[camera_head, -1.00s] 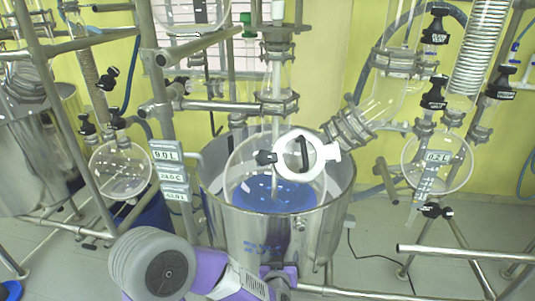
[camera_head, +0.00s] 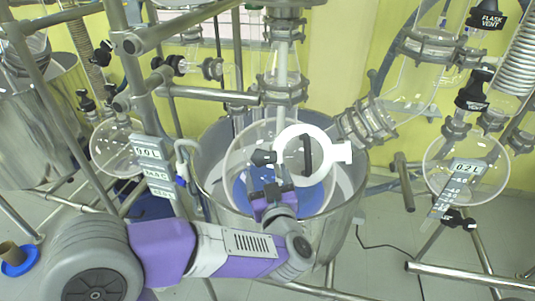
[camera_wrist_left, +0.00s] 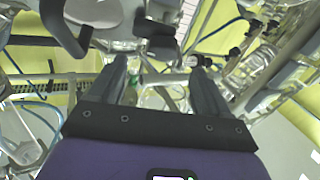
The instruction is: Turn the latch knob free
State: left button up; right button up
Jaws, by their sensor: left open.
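The latch knob (camera_head: 263,158), small and black, sits at the left edge of the white ring (camera_head: 282,150) on the glass vessel (camera_head: 235,165). A black bar handle (camera_head: 307,155) stands upright inside the ring. My left gripper (camera_head: 271,183) is just below the knob, in front of the vessel, and looks apart from it. In the left wrist view its two fingers (camera_wrist_left: 160,82) are spread with nothing gripped between them. Dark parts show beyond the fingertips there; I cannot tell for sure which is the knob. My right gripper is out of view.
A glass neck with a metal clamp (camera_head: 366,122) is at the right. Display boxes (camera_head: 153,160) and pipes stand left of the pot. A round flask (camera_head: 462,168) hangs at the right.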

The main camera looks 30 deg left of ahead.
aim_at(261, 159)
pick_arm(q)
jog(key=x, duration=0.4)
jog(key=shift+w+a, duration=0.15)
jog(key=shift+a, duration=0.3)
jog(key=shift+w+a, duration=0.3)
jog(key=shift+w, duration=0.1)
jog(key=c, duration=1)
jog(key=shift+c, duration=0.2)
